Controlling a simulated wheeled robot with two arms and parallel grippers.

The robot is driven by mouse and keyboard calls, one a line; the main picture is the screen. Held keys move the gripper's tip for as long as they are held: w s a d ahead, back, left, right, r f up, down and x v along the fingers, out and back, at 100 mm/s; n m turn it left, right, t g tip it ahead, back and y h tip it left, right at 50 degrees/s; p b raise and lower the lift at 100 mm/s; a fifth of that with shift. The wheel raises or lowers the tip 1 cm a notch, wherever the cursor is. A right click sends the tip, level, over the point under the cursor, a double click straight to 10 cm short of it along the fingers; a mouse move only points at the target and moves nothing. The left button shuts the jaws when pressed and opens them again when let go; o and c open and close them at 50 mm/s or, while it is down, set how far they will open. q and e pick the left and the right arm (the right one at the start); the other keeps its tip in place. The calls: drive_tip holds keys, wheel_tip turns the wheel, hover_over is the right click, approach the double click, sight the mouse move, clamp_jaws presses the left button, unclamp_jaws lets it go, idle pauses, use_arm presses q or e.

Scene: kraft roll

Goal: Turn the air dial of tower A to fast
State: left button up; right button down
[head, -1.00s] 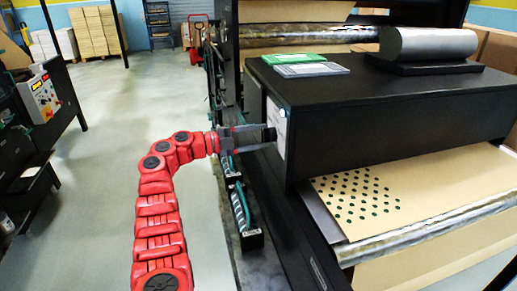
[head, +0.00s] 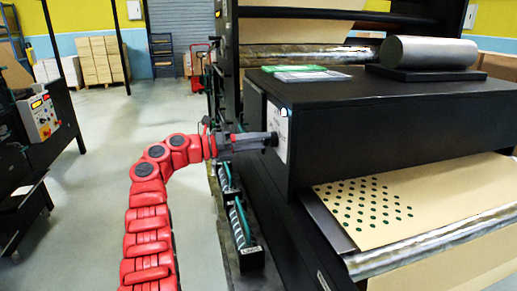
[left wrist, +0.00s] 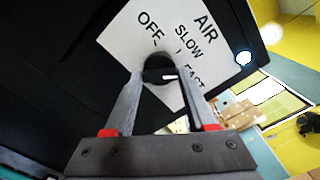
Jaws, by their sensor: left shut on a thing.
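The air dial (left wrist: 158,66) is a black round knob on a white plate (left wrist: 188,42) printed AIR, OFF, SLOW and FAST. In the head view the plate (head: 277,125) is on the near-left end face of a black housing. My left gripper (left wrist: 160,76) has its two fingers on opposite sides of the knob and is shut on it. In the head view the same gripper (head: 268,140) reaches the plate from the left. A small white mark shows at the knob, but the fingers partly hide it and I cannot tell which setting it points to. My right gripper is out of view.
The black housing (head: 390,125) carries a grey roller (head: 430,52) and a green-and-white pad (head: 295,72). Kraft web with green dots (head: 365,208) runs out below it. Labelled black trays (head: 243,235) lie beneath my left arm. Open floor (head: 100,140) is at left.

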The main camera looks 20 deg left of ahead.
use_arm(q)
drive_tip(key=m+b, duration=0.1)
drive_tip(key=m, duration=0.3)
drive_tip(key=shift+f+m+b, duration=0.15)
drive_tip(key=shift+m+b, duration=0.15)
drive_tip(key=shift+b, duration=0.05)
idle(0.4)
drive_tip(key=o, duration=1.4)
drive_tip(key=shift+c, duration=0.2)
drive_tip(key=v, duration=1.7)
drive_tip(key=shift+a+b, duration=0.2)
drive_tip(key=shift+b, duration=0.25)
drive_tip(key=shift+s+d, duration=0.1)
